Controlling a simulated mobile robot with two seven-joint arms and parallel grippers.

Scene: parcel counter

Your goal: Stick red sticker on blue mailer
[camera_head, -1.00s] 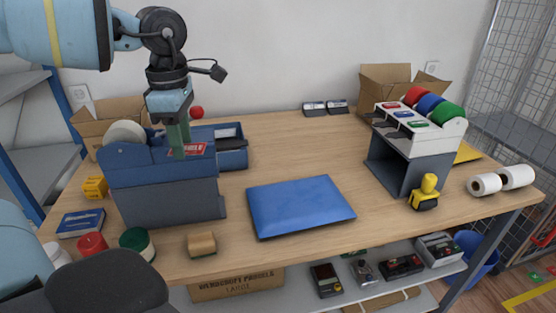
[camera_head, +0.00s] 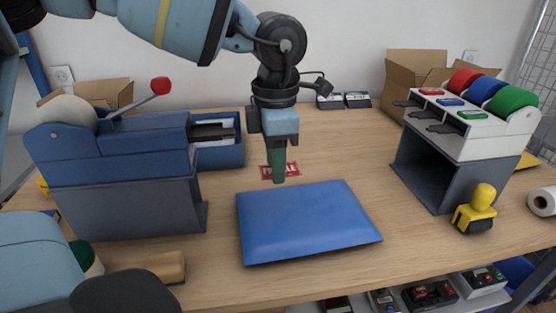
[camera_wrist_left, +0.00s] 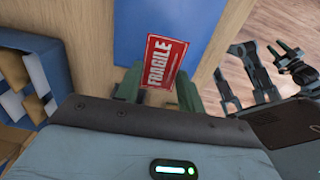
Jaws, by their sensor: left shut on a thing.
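The blue mailer (camera_head: 305,222) lies flat on the table, in front of my left gripper in the head view. My left gripper (camera_head: 279,177) points down and is shut on the red sticker (camera_head: 292,169). It holds the sticker above the table near the mailer's far edge, apart from the mailer. In the left wrist view the red sticker (camera_wrist_left: 163,62), printed FRAGILE, sits between the fingertips (camera_wrist_left: 158,88), with the blue mailer (camera_wrist_left: 150,25) beyond it. Teal and dark parts at the right of that view look like my right arm; its gripper's state is unclear.
A blue tape dispenser (camera_head: 120,170) with a red-knobbed lever stands left. A white-topped dispenser (camera_head: 470,125) with red, blue and green rolls stands right. A yellow-handled stamp (camera_head: 478,208) and wooden block (camera_head: 167,266) are near the front. An open box (camera_head: 415,80) is behind.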

